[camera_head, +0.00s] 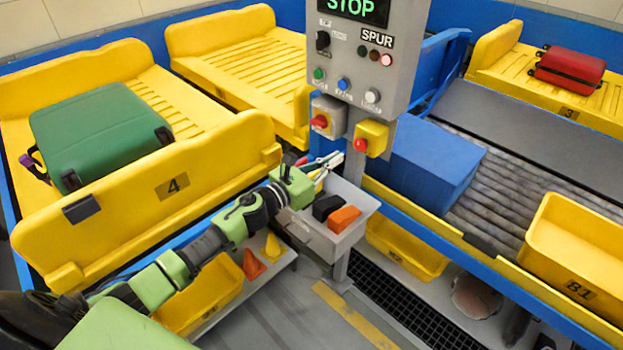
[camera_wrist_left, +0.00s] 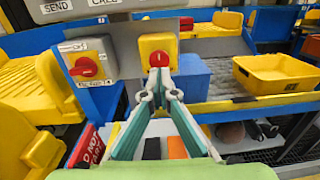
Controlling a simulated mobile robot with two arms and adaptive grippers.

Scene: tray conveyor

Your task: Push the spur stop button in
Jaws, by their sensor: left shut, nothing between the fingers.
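The spur stop button is a red knob (camera_head: 360,145) on a yellow box (camera_head: 375,133), below the grey control panel (camera_head: 365,60). In the left wrist view the red button (camera_wrist_left: 159,59) on its yellow box (camera_wrist_left: 158,42) is straight ahead, just above my fingertips. My left gripper (camera_head: 328,165) is shut and empty, left of and a little below the button in the head view. In the left wrist view the gripper (camera_wrist_left: 158,84) points at the box; a small gap seems to remain. The panel's display (camera_head: 353,8) reads STOP in green. My right gripper is not in view.
A grey box with a red rotary switch (camera_head: 321,121) is left of the yellow box. A grey bin (camera_head: 345,245) with black and orange items hangs below my gripper. A blue box (camera_head: 425,165) is on the rollers behind. A yellow tray (camera_head: 560,250) is right.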

